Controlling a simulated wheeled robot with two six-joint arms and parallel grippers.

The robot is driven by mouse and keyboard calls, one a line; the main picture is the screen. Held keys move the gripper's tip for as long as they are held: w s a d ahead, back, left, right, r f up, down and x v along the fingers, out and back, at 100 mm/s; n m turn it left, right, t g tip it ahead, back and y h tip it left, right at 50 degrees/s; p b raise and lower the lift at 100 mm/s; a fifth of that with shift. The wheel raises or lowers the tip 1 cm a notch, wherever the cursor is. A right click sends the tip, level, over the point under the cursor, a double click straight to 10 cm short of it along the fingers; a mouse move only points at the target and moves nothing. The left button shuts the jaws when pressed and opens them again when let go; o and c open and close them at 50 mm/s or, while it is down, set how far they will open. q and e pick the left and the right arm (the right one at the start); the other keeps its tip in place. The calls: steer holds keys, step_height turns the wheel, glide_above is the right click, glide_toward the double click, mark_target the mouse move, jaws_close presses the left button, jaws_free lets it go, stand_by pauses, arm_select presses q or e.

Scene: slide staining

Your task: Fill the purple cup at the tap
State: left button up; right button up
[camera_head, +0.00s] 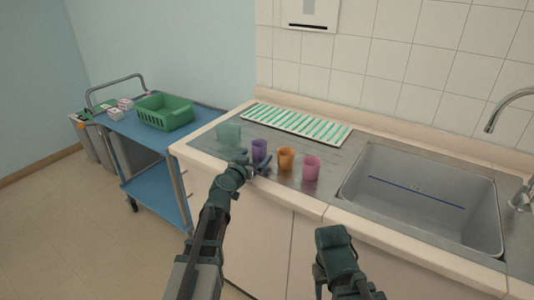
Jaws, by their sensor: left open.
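The purple cup (260,147) stands upright on the steel counter, leftmost of three small cups. My left gripper (257,166) is open at the purple cup's near side, its fingers low by the cup's base. I cannot tell whether they touch it. The tap (509,99) is a curved metal spout at the right edge, over the right side of the grey sink (405,188). Part of the tap is cut off by the frame. A link of my right arm shows at the bottom centre, but its gripper fingers do not show.
An orange cup (286,158) and a pink cup (312,168) stand close to the right of the purple cup. A teal translucent container (228,133) is to its left. A green-striped rack (297,122) lies behind. A blue trolley (150,127) with a green basket (165,112) stands left.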

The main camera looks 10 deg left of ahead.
arm_select(q)
steer(key=shift+x, duration=0.85)
steer(key=shift+s+a, duration=0.15)
steer(key=shift+c, duration=0.2)
arm_select(e)
steer(key=shift+w+d, duration=0.2)
steer(key=shift+d, duration=0.25)
arm_select(q)
steer(key=c, duration=1.3)
steer(key=shift+r, duration=0.15)
